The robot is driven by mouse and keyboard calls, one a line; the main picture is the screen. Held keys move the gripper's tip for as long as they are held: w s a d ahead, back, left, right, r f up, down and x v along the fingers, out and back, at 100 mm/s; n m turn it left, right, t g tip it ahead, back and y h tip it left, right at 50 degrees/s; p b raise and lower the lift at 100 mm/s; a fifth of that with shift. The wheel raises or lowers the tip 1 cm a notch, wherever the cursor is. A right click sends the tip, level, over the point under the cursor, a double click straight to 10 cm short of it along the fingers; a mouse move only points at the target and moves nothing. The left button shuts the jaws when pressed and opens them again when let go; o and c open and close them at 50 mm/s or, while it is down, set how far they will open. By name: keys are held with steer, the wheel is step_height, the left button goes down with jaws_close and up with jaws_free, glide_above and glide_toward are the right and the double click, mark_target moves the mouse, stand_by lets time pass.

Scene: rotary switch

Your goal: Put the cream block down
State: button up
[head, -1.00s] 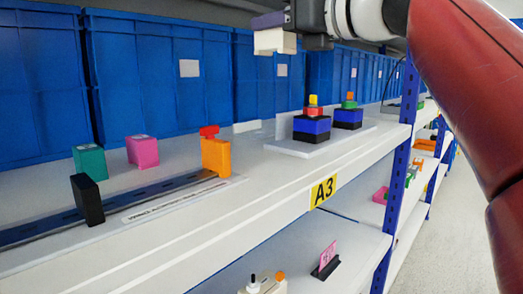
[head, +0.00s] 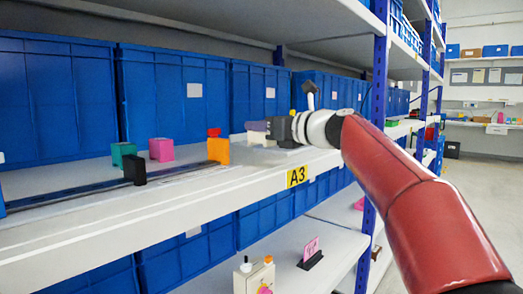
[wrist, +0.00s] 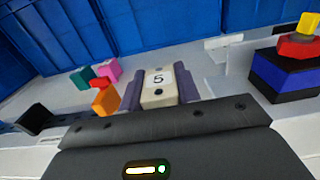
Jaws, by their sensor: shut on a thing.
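The cream block (wrist: 159,88) carries a black 5 and sits between the two purple fingers of my gripper (wrist: 160,90) in the wrist view. My gripper is shut on it. In the head view my gripper (head: 260,132) is low over the shelf, right of the orange block, and the cream block (head: 259,139) shows partly below the purple finger. I cannot tell whether the block touches the shelf (head: 200,182).
A dark rail with a black block (head: 134,170) and an orange block (head: 218,150) lies at left. Teal (head: 123,152) and pink (head: 161,149) blocks stand behind it. A blue-and-black stack (wrist: 287,75) with red and yellow parts stands close at right. Blue bins line the back.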

mark_target(271, 142)
steer(key=shift+f+b, duration=2)
steer(key=shift+b, duration=0.2)
steer(key=shift+r, duration=0.15)
steer(key=o, duration=1)
steer(key=shift+c, duration=0.2)
steer(key=shift+s, duration=0.1)
steer(key=v, duration=1.2)
steer(key=shift+b, duration=0.45)
